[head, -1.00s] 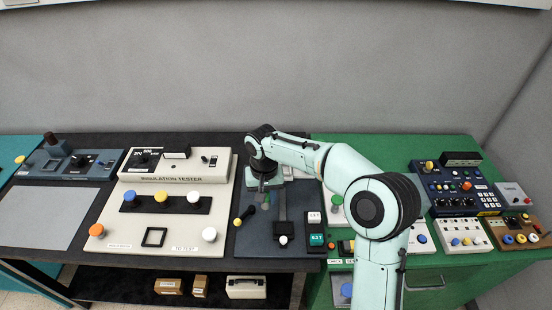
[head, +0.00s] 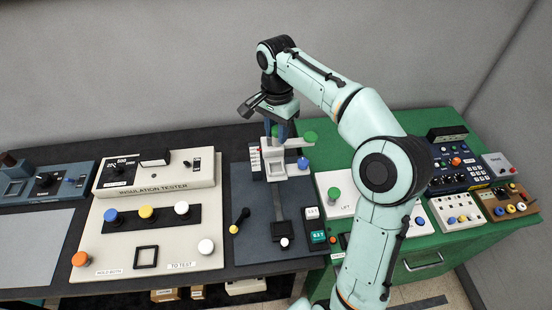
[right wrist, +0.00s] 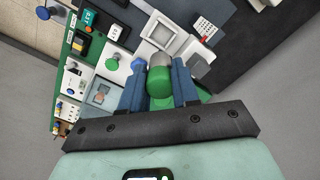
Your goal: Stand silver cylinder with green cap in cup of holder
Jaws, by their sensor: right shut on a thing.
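The silver cylinder with green cap (right wrist: 160,82) is between the two blue fingers of my right gripper (right wrist: 160,88), with its green end nearest the wrist camera and its silver end pointing away. In the head view my right gripper (head: 281,130) is shut on it above the back of the dark mat. A pale stand (head: 277,162) with a square recess is just below and in front of it; it shows in the right wrist view (right wrist: 163,42) too. I cannot tell which part is the holder's cup. My left gripper is not in view.
Close by are a green disc (head: 308,136) and a blue knob (head: 303,163), right of the gripper. The insulation tester (head: 150,215) stands to the left. The green bench (head: 425,128) with several panels is to the right. A grey wall rises behind.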

